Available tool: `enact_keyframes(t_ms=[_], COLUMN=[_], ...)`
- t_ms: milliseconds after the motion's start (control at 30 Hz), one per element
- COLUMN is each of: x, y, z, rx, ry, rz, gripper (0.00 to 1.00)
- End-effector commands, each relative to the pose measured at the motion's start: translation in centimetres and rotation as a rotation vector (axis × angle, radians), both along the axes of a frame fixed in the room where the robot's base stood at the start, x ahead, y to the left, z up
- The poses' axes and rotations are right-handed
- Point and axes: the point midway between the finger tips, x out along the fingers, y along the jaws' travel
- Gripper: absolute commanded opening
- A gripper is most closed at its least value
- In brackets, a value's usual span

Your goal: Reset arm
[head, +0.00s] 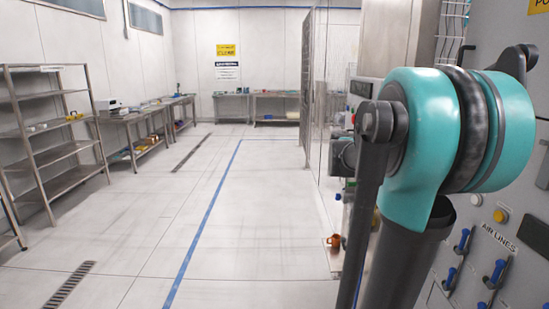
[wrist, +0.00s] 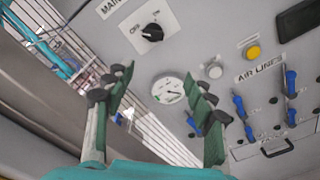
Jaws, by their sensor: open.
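My gripper (wrist: 155,105) shows in the wrist view with its two green and dark-padded fingers spread apart. Nothing is between the fingers. Behind them is a grey control panel (wrist: 215,35) with a round gauge (wrist: 168,89), a black rotary switch (wrist: 153,32), a yellow button (wrist: 253,53) and blue air-line valves (wrist: 291,82). I cannot tell how far the fingers are from the panel. In the head view my teal and black arm fills the right side and hides part of the machine; the gripper itself is not visible there.
The panel with its AIR LINES label (head: 499,237) stands close on the right in the head view. An orange mug-like object (head: 334,240) sits low beside the machine. A metal shelf rack (head: 52,140) and benches (head: 135,119) line the left wall. The floor (head: 230,200) between is clear.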

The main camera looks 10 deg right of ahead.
Motion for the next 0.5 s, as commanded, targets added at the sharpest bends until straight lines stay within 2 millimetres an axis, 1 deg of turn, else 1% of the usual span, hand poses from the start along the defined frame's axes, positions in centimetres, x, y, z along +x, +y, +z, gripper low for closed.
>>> enact_keyframes(t_ms=[67, 133, 167, 200, 267, 300, 367, 400, 467, 500], x=[-0.5, -1.0, -1.3, -1.6, -2.2, -2.5, -3.1, -3.6, -4.3, -4.9], y=[0.9, 2.2, 2.9, 4.0, 6.0, 7.4, 9.7, 11.4, 14.1, 16.0], z=[-3.0, -6.8, -8.6, -11.1, -14.9, -17.2, -20.6, -22.8, -25.9, -27.8], rx=[0.077, 0.179, 0.231, 0.303, 0.414, 0.489, 0.603, 0.680, 0.797, 0.876], ry=[-0.057, -0.133, -0.171, -0.225, -0.304, -0.358, -0.435, -0.487, -0.562, -0.612], rz=[0.022, 0.046, 0.054, 0.064, 0.073, 0.075, 0.070, 0.063, 0.043, 0.027], gripper=[0.55, 0.55, 0.55, 0.55, 0.55, 0.55, 0.55, 0.55, 0.55, 0.55])
